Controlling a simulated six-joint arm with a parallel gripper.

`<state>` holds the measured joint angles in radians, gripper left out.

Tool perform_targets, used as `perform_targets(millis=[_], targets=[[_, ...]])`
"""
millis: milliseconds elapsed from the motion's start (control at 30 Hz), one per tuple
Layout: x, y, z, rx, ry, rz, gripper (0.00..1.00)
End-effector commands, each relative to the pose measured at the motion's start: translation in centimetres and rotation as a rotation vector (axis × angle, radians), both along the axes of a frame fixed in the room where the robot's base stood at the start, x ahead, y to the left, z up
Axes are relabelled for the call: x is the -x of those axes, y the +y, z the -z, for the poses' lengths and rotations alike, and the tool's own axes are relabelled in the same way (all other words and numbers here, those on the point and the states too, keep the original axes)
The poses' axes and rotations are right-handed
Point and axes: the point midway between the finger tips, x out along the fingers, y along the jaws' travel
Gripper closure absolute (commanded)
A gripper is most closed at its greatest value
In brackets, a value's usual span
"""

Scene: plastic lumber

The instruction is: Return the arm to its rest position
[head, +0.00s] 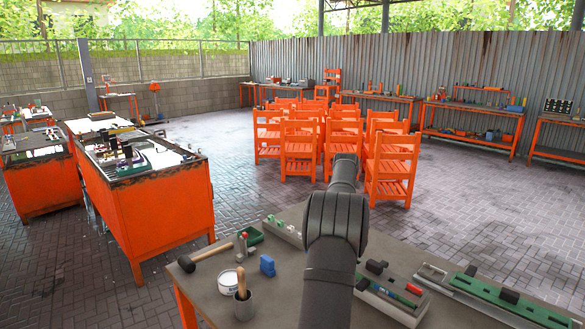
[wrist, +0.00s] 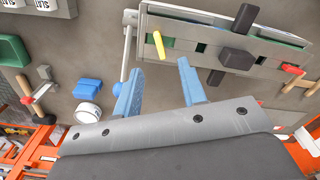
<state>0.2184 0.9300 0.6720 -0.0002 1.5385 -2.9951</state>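My gripper (wrist: 160,88) shows in the wrist view with its two blue fingers spread apart. Nothing is held between them; bare grey table shows in the gap. In the head view my dark arm (head: 335,225) rises from the bottom edge over the workbench (head: 215,298) and reaches away toward the orange chairs. The gripper itself cannot be made out there. The wrist camera looks down on the bench, with a long grey fixture (wrist: 192,30) and a yellow peg (wrist: 159,45) beyond the fingertips.
A hammer (head: 205,254), white tub (head: 229,282), blue block (head: 267,265) and green tray (head: 252,235) lie left of my arm. A fixture with a dark knob (head: 376,267) and a green-topped rail (head: 500,299) lie right. Orange chairs (head: 300,145) stand beyond the bench.

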Motion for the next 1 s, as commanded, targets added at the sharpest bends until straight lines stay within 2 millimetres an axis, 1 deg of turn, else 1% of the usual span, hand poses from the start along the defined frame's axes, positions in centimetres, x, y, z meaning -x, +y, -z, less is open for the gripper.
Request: perform_targets(millis=[33,300,533,1000], targets=[[-0.1,0.0,-1.1,0.001,-0.003,0.0,0.62],[-0.1,0.0,-6.5,0.0,-0.003,0.0,0.62],[-0.1,0.0,-10.3,0.0,-0.001,-0.001,0.62],[1.1,-3.0,-8.2,-0.001,0.003,0.423,0.62]])
